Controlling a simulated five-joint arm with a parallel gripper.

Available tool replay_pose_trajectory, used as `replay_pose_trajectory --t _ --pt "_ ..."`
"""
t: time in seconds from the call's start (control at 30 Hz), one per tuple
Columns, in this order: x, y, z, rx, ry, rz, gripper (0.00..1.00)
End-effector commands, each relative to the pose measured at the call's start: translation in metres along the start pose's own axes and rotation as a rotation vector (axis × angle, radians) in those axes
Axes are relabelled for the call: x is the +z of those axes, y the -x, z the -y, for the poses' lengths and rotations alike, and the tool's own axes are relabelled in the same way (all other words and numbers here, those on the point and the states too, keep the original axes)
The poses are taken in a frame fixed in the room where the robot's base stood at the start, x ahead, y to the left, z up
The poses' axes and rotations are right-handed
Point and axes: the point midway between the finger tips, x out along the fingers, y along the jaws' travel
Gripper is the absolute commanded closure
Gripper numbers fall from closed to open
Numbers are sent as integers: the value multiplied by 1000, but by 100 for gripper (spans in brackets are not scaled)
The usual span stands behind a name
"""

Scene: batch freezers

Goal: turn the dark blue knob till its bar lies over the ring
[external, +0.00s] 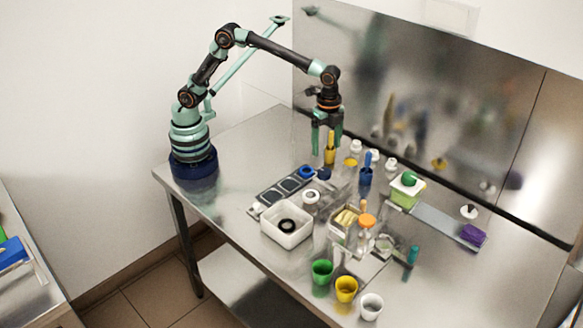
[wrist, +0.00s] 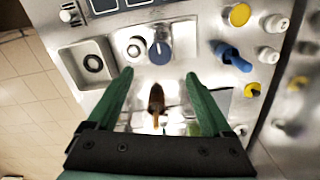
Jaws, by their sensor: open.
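The dark blue knob (wrist: 160,52) sits near the top middle of the wrist view, just beyond my fingertips, with a short pale line on its top. In the external view the dark blue knob (external: 324,174) is small, below my gripper. I cannot make out a ring mark beside it clearly. My gripper (external: 326,152) points down above the bench, apart from the knob. In the wrist view my gripper (wrist: 158,77) has its green fingers spread wide with nothing held between them.
A white knob-like piece (wrist: 135,47) stands close left of the knob. A white tray (wrist: 64,53) holds a black ring. A blue upright piece (wrist: 232,56) and yellow and white pieces stand to the right. Green, yellow and white cups (external: 346,289) line the bench front.

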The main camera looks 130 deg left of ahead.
Motion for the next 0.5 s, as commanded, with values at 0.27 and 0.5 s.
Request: replay_pose_trajectory --t 0.27,0.5 --pt "1 -56 -1 3 1 4 16" --pt "0 -86 -1 1 1 1 16"
